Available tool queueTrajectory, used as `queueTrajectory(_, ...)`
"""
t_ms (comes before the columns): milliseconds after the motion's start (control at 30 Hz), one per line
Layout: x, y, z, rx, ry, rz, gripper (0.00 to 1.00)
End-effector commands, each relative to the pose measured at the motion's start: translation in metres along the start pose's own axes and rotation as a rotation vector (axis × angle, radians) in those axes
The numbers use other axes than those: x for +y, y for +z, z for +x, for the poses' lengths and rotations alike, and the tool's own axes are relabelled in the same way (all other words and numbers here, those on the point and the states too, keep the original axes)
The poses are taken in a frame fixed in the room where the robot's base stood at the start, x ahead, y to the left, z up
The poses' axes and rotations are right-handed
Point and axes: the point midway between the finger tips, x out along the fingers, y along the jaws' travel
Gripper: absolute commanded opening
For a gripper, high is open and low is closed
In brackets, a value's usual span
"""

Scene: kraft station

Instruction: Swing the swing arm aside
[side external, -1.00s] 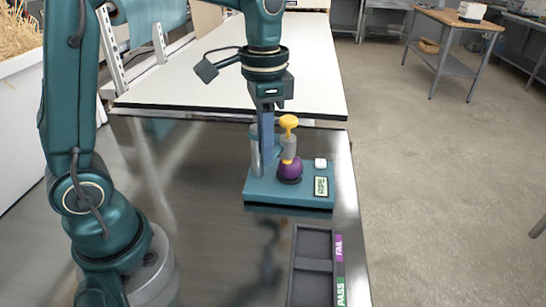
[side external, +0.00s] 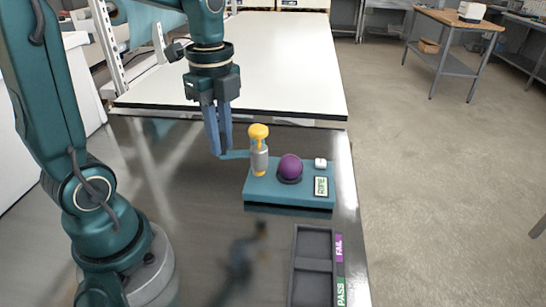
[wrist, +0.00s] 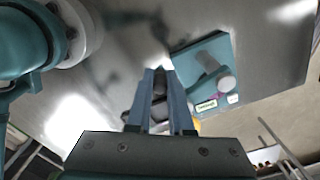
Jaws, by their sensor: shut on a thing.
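The fixture is a teal base (side external: 262,192) on the steel bench; it also shows in the wrist view (wrist: 197,62). A grey cylinder with a yellow cap (side external: 259,132) stands at its left part. A purple ball (side external: 290,167) sits uncovered at its middle. The swing arm (side external: 236,154) is a teal bar that sticks out leftward past the base's edge. My gripper (side external: 221,153) points down left of the base, its fingers shut on the swing arm's end. In the wrist view my gripper (wrist: 160,72) hides most of the grip.
A small white block (side external: 320,163) and a green-and-white label (side external: 321,186) are on the base's right side. A dark tray (side external: 313,260) marked PASS and FAIL lies nearer on the bench. A white worktop (side external: 270,60) is behind. Bench left of the base is clear.

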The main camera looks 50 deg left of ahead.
Motion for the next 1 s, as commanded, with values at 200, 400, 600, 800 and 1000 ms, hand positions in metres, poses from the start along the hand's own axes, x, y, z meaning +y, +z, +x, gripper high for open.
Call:
queueTrajectory(200, -0.001, 0.013, -0.001, 0.000, -0.002, 0.138, 0.00)
queueTrajectory(400, -0.003, 0.020, -0.001, 0.000, -0.002, 0.222, 0.00)
queueTrajectory(600, -0.004, 0.022, -0.001, -0.001, -0.002, 0.259, 0.00)
queueTrajectory(800, -0.004, 0.024, -0.001, -0.002, -0.002, 0.267, 0.00)
queueTrajectory(1000, -0.004, 0.024, -0.001, -0.004, -0.002, 0.266, 0.00)
